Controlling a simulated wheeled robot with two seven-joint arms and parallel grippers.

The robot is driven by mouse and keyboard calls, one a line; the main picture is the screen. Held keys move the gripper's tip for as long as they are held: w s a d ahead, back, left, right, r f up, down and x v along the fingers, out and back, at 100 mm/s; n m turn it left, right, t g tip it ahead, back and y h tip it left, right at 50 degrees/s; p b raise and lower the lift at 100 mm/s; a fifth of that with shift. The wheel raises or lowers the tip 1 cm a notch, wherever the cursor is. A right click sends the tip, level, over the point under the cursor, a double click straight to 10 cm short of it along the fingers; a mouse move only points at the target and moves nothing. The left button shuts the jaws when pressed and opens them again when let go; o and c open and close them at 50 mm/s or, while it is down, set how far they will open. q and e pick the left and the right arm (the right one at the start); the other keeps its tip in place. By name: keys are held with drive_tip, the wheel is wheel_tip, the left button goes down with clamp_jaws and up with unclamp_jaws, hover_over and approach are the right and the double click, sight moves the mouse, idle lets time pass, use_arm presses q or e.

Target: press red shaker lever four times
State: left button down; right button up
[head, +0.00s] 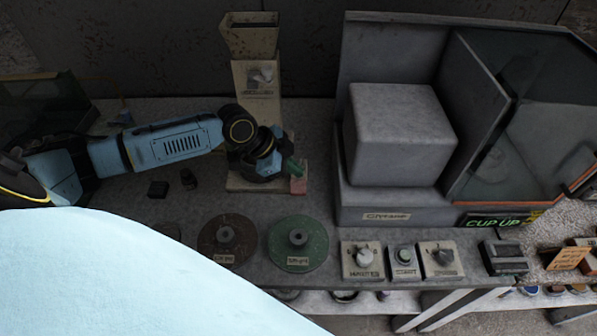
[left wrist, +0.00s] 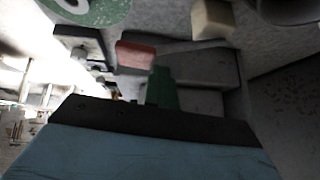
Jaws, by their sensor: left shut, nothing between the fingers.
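The shaker is a cream upright column (head: 259,82) with a hopper on top, standing on a flat base at the back of the bench. Its red lever (head: 299,185) sticks out at the base's right side; a red block that looks like the same lever also shows in the left wrist view (left wrist: 135,56). My left gripper (head: 297,167) is shut and empty, its green fingertips just above and behind the lever in the head view. The green fingers (left wrist: 162,88) also show close beside the red block in the left wrist view. I cannot tell whether they touch. My left wrist hides part of the shaker.
A brown disc (head: 227,239) and a green disc (head: 297,245) lie at the bench front. Control boxes with knobs (head: 363,261) stand right of them. A large grey machine (head: 390,208) with a glass hood fills the right.

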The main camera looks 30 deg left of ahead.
use_arm(q)
drive_tip(key=shift+s+d+f, duration=0.15)
drive_tip(key=shift+s+f, duration=0.05)
drive_tip(key=shift+f, duration=0.25)
drive_tip(key=shift+s+d+f, duration=0.1)
drive_tip(key=shift+s+f, duration=0.1)
drive_tip(key=shift+f, duration=0.25)
idle(0.9)
drive_tip(key=r, duration=0.1)
drive_tip(key=w+r+p, duration=0.1)
drive_tip(key=r, duration=0.1)
drive_tip(key=a+r+p, duration=0.1)
drive_tip(key=shift+w+r, duration=0.2)
drive_tip(key=shift+w, duration=0.05)
idle(0.5)
drive_tip(key=shift+w, duration=0.1)
drive_tip(key=r+p, duration=0.1)
drive_tip(key=w+r+p, duration=0.1)
drive_tip(key=r, duration=0.1)
drive_tip(key=a+r+p, duration=0.1)
drive_tip(key=shift+w+r, duration=0.3)
drive_tip(key=shift+w, duration=0.05)
